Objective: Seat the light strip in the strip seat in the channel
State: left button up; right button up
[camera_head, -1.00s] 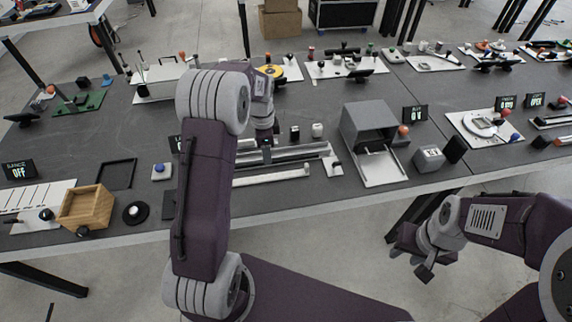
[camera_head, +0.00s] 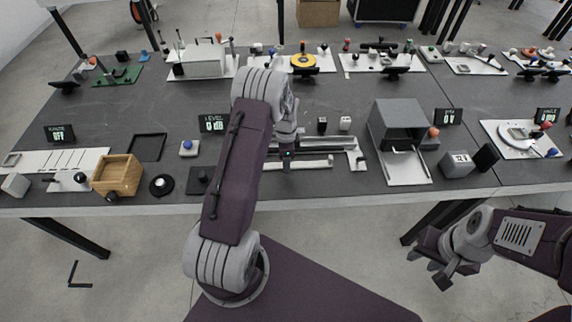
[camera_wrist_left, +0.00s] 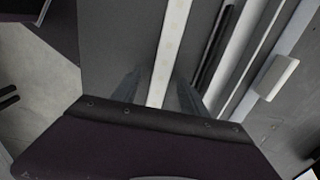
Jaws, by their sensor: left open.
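The light strip (camera_head: 313,163) is a thin pale bar lying along the near side of the grey channel (camera_head: 335,146). In the left wrist view the strip (camera_wrist_left: 169,48) runs between the two fingers of my left gripper (camera_wrist_left: 160,92), which is open with a finger on each side. The dark slot of the channel (camera_wrist_left: 213,48) lies to the right of the strip, roughly parallel to it. In the head view my left gripper (camera_head: 287,155) points down at the strip and its forearm hides part of the area. My right gripper (camera_head: 429,268) is open and empty, off the table's front edge.
A grey open-fronted box (camera_head: 397,122) stands right of the channel. A cream block (camera_wrist_left: 277,77) sits at the channel's side. A wooden box (camera_head: 117,176), a black knob (camera_head: 161,184) and a blue-topped button (camera_head: 188,148) are to the left. Several boards line the table's back.

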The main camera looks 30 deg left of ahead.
pick_arm(q)
jog(key=shift+w+a+f, duration=0.1)
jog(key=shift+f, duration=0.4)
jog(key=shift+r, duration=0.1)
grip_shut()
notch_tip(320, 180, up, 4)
jog(key=shift+r, duration=0.2)
jog(key=d+r, duration=0.6)
jog(key=d, duration=0.5)
jog(key=shift+w+d+r+b, duration=0.3)
jog(key=shift+w+d+b, duration=0.1)
jog(key=shift+w, duration=0.05)
